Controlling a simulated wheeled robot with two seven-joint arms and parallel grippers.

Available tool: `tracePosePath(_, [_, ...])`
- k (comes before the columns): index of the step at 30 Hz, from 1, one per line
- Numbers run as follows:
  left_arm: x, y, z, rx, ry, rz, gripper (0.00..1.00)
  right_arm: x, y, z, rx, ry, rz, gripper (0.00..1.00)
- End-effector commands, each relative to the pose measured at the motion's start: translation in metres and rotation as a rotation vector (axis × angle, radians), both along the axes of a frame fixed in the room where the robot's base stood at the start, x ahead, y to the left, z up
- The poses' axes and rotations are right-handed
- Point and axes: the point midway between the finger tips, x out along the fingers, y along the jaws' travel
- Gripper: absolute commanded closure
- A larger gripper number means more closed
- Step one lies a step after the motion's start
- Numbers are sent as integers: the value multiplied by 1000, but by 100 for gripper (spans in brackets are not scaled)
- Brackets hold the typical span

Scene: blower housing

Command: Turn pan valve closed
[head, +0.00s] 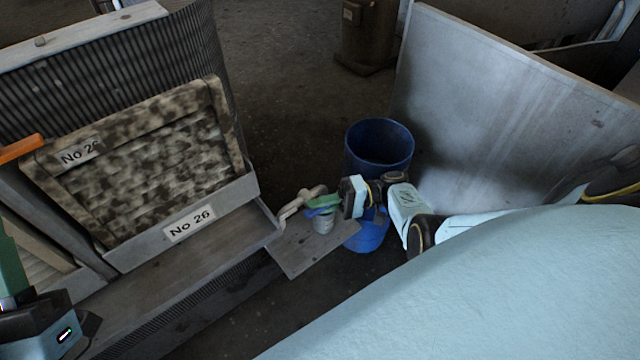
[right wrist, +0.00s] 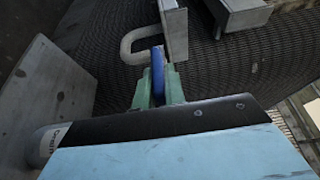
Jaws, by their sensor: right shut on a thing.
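The pan valve's blue handle (head: 312,205) sits by a bent pale pipe (head: 297,204) at the right end of the housing's ledge. The handle also shows in the right wrist view (right wrist: 158,68), standing upright between my green fingers. My right gripper (head: 322,202) is shut on this handle; its fingers hide part of it. The bent pipe appears beside the handle in the right wrist view (right wrist: 134,42). My left gripper is only partly in view at the lower left, with one green finger (head: 12,268) showing, far from the valve.
A blue barrel (head: 378,170) stands close behind my right gripper. A patterned panel marked No 26 (head: 150,165) leans at left. A large metal sheet (head: 480,100) stands at right.

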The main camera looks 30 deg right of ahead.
Motion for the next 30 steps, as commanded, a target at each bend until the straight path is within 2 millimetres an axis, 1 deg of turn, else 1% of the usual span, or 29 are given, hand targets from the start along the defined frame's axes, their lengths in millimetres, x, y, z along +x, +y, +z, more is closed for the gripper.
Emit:
tracePosePath(3, [0,0,0,0,0,0,64,-1,3,0,5,2,5,100])
tracePosePath(4, [0,0,0,0,0,0,64,0,3,0,5,2,5,84])
tracePosePath(8, [0,0,0,-1,0,1,64,0,2,0,4,2,3,67])
tracePosePath(19, [0,0,0,0,2,1,64,0,1,0,1,1,1,66])
tracePosePath(22, [0,0,-1,0,1,1,64,-1,-3,0,0,0,0,66])
tracePosePath(26, [-1,1,-1,-4,-10,1,64,-6,-18,-1,-1,1,0,66])
tracePosePath(28, [-3,1,-1,-7,-23,0,64,-10,-32,-1,-2,2,-1,66])
tracePosePath(30, [-7,2,2,-22,-74,-2,64,-15,-47,-2,-1,3,-1,66])
